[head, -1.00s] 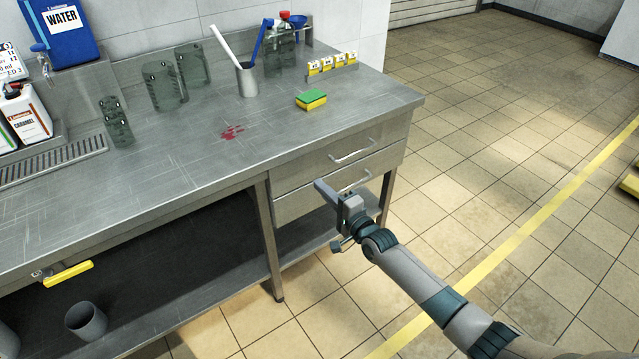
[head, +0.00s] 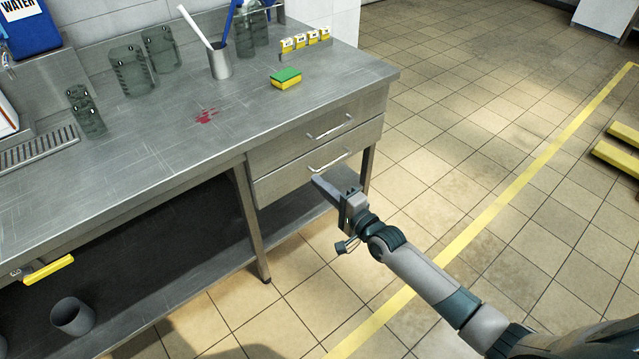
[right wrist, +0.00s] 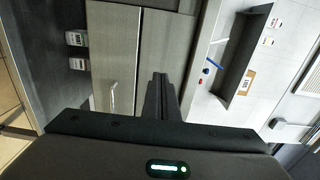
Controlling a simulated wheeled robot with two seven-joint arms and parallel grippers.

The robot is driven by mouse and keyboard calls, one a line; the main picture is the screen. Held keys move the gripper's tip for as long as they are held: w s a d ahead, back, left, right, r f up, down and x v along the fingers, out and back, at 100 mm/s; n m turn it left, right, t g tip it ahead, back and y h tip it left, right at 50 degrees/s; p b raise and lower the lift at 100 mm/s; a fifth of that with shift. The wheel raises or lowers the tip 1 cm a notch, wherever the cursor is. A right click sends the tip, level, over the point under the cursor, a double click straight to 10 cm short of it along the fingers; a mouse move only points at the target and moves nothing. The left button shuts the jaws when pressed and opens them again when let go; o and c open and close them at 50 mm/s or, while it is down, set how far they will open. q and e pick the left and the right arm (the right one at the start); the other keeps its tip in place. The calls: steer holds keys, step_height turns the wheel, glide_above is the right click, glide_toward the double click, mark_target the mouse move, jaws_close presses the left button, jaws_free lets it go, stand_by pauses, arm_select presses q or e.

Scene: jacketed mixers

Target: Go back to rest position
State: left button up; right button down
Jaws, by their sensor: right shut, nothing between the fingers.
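My right gripper (head: 322,186) is in front of the bench's drawers, beside the lower drawer handle (head: 329,161) in the head view. Its fingers are shut and hold nothing. In the right wrist view the shut fingers (right wrist: 159,90) point toward the drawer fronts (right wrist: 115,50), and a vertical handle (right wrist: 113,97) shows to their left. I cannot tell whether the fingers touch the drawer. Both drawers look closed. My left gripper is in neither view.
The steel bench (head: 150,150) holds a green and yellow sponge (head: 286,78), a red stain (head: 206,117), a metal cup (head: 220,62) with tools and several clear jugs (head: 131,70). A grey cup (head: 72,316) stands on the lower shelf.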

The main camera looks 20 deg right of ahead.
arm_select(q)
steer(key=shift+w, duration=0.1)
arm_select(e)
steer(key=s+f+n+g+h+p, duration=0.2)
steer(key=s+f+n+g, duration=0.15)
steer(key=s+f, duration=0.7)
steer(key=s+f+n+g+h+p, duration=0.15)
steer(key=s+f+n, duration=0.45)
steer(key=f, duration=0.8)
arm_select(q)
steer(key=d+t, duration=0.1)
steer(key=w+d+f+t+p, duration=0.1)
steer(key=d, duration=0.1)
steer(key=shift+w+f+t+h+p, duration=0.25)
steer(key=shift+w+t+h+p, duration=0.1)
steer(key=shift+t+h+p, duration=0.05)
arm_select(e)
steer(key=s+f+n+g, duration=0.2)
steer(key=s+f, duration=0.2)
steer(key=s, duration=0.4)
steer(key=s+f+n+g+h, duration=0.1)
steer(key=s+f+n+g, duration=0.1)
steer(key=s+f, duration=0.3)
steer(key=s+f+n+g+h, duration=0.1)
steer(key=s+f, duration=0.4)
steer(key=s, duration=0.6)
steer(key=shift+s+a+n+g, duration=0.15)
steer(key=shift+s+n+g, duration=0.15)
steer(key=shift+n+g, duration=0.35)
